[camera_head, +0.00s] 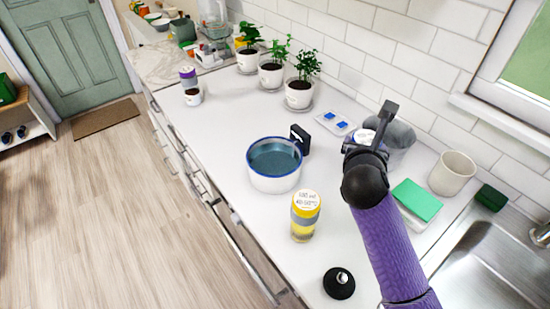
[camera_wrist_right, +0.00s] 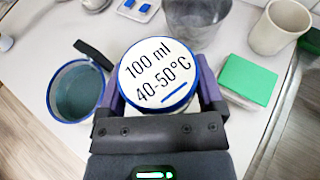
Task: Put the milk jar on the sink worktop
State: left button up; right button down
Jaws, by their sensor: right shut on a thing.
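The milk jar, with a white lid marked "100 ml 40-50°C" and a blue rim, fills the middle of the right wrist view (camera_wrist_right: 158,72). In the head view only part of its lid (camera_head: 364,136) shows behind my right gripper (camera_head: 370,134). That gripper's fingers are shut on the jar from both sides. The jar is over the white worktop (camera_head: 245,120), near the grey translucent bucket; whether its base touches the surface is hidden. The sink (camera_head: 490,265) is at the lower right. My left gripper is not in view.
The grey bucket (camera_head: 402,143), beige cup (camera_head: 452,173) and green sponge (camera_head: 416,199) crowd the right. Potted plants (camera_head: 299,95) stand farther back.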

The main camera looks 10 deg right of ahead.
notch_tip(320, 180, down, 10)
jog(key=b, duration=0.3)
jog(key=shift+w+a+r+b, duration=0.1)
jog(key=shift+w+a+b, duration=0.05)
jog(key=shift+b, duration=0.2)
jog(key=shift+f, duration=0.25)
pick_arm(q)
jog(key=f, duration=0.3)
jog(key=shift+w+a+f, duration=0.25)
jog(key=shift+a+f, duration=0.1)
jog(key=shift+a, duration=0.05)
pick_arm(e)
jog(key=shift+r, duration=0.15)
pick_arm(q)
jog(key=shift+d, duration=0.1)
